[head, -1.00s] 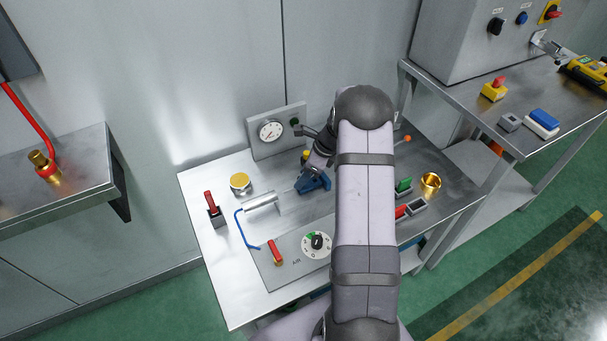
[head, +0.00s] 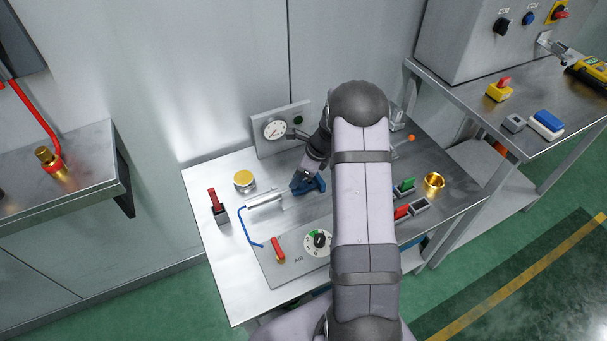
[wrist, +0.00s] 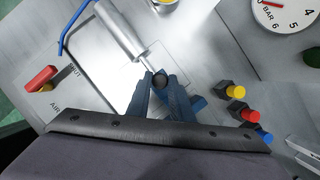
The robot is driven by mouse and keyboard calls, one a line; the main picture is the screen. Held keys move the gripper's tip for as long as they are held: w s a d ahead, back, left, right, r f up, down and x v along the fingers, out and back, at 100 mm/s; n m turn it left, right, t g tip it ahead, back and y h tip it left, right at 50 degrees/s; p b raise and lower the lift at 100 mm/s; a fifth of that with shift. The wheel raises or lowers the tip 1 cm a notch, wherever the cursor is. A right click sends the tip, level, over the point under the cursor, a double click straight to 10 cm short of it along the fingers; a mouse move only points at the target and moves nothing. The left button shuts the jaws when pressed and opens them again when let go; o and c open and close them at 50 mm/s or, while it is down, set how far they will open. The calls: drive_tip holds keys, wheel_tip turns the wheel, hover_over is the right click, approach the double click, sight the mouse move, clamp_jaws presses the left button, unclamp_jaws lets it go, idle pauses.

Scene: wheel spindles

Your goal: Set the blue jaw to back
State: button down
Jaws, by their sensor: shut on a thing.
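The blue jaw (head: 311,187) sits on the bench at the end of the silver air cylinder (head: 264,200). In the wrist view, part of a blue block (wrist: 197,104) shows behind my fingers. My gripper (wrist: 160,84) is shut on a dark round knob (wrist: 160,80) by the cylinder's rod end; the knob appears to belong to the jaw. The cylinder (wrist: 122,32) and its short rod (wrist: 148,63) point towards my fingertips. In the head view my gripper (head: 300,181) is over the jaw, and my arm hides the bench to its right.
A gauge (head: 275,129) stands behind. A red lever (head: 278,250) and dial (head: 318,241) are in front, with a brass-topped cap (head: 244,180) to the left. Yellow (wrist: 236,91), red (wrist: 250,115) and blue (wrist: 264,137) buttons stand close to my gripper's right.

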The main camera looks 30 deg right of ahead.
drive_tip(key=c, duration=1.6)
unclamp_jaws()
drive_tip(key=shift+a, duration=0.35)
drive_tip(key=shift+d, duration=0.15)
drive_tip(key=b+v, duration=0.1)
drive_tip(key=v, duration=0.6)
drive_tip(key=shift+s+r, duration=0.1)
drive_tip(key=shift+r, duration=0.05)
